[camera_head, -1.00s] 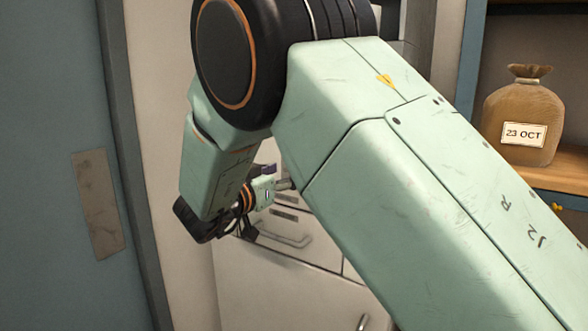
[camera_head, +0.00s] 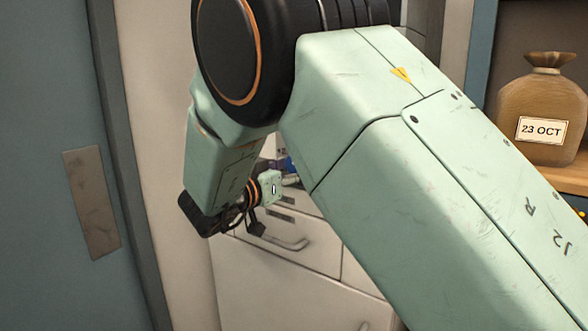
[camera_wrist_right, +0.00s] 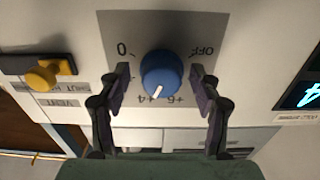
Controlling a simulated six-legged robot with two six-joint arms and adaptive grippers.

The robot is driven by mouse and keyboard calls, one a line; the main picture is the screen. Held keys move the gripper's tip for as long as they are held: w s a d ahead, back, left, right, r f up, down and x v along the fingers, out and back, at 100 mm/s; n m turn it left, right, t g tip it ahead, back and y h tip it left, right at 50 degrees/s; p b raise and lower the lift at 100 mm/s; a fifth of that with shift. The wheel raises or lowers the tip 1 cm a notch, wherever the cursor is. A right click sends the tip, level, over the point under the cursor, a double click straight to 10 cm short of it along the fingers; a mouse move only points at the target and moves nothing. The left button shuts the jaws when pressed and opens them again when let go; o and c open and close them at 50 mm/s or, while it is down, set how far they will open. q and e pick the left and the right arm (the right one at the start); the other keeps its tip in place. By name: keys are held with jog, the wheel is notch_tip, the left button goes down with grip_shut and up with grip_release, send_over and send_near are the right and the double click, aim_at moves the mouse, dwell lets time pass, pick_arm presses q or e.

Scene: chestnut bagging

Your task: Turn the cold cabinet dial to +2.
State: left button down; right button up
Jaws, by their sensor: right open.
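The blue dial (camera_wrist_right: 160,70) sits on a grey plate (camera_wrist_right: 190,28) on the white cabinet front, shown upside down in the right wrist view. Its white mark points to the plate's lower edge, near the +4 and +6 labels; 0 and OFF stand at the upper left and upper right. My right gripper (camera_wrist_right: 160,82) is open, one finger on each side of the dial, with gaps visible between fingers and dial. In the head view my right arm hides most of the cabinet (camera_head: 270,290) and the gripper's fingertips. My left gripper is not in view.
A yellow knob (camera_wrist_right: 42,76) on a dark bar stands left of the dial, above a VENT label. A lit display (camera_wrist_right: 302,95) is at the right. In the head view, a drawer handle (camera_head: 283,242) is below my wrist and a sack marked 23 OCT (camera_head: 540,100) is on a shelf.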

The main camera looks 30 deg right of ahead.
jog(key=shift+s+a+r, duration=0.1)
jog(key=shift+a+r, duration=0.2)
jog(key=shift+a, duration=0.5)
jog(key=shift+c, duration=0.5)
jog(key=shift+a, duration=0.1)
jog(key=shift+c, duration=0.9)
jog(key=shift+d+f, duration=0.3)
jog(key=shift+d, duration=0.5)
jog(key=c, duration=0.4)
jog(key=shift+a, duration=0.2)
jog(key=c, duration=0.5)
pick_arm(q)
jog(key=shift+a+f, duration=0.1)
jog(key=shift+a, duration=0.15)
pick_arm(e)
jog(key=shift+o, duration=0.2)
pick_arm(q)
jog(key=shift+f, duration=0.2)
pick_arm(e)
jog(key=shift+m, duration=0.4)
jog(key=m+b, duration=0.2)
jog(key=m, duration=0.1)
jog(key=shift+m+b, duration=0.3)
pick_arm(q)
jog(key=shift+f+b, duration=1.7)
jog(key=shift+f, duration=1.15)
pick_arm(e)
jog(key=shift+m, duration=2.4)
